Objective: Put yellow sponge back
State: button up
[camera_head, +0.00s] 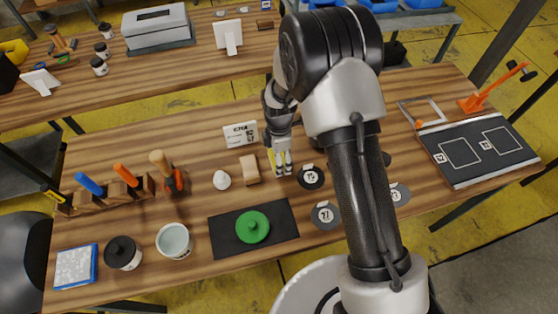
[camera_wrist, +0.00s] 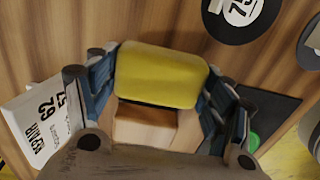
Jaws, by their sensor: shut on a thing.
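The yellow sponge (camera_wrist: 160,75) is between the two fingers of my gripper (camera_wrist: 160,90) in the wrist view, and the fingers are shut on it. In the head view my gripper (camera_head: 283,168) points down over the middle of the wooden workbench (camera_head: 200,140), where the sponge is mostly hidden by the fingers. A tan block (camera_head: 250,169) lies on the bench just left of my gripper. The block also shows beyond the sponge in the wrist view (camera_wrist: 145,128). I cannot tell the exact gap between sponge and bench.
A white egg-shaped thing (camera_head: 222,180), a label card (camera_head: 241,134) and round black numbered discs (camera_head: 311,177) stand close around my gripper. A black mat (camera_head: 226,240) with a green round piece (camera_head: 252,227) lies in front. A tool rack (camera_head: 103,197) stands left, a dark board (camera_head: 480,151) right.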

jog(key=shift+f, duration=0.9)
jog(key=shift+r, duration=0.1)
jog(key=o, duration=0.5)
jog(key=shift+f, duration=0.2)
jog(key=o, duration=0.4)
jog(key=shift+o, duration=0.2)
jog(key=shift+r, duration=0.1)
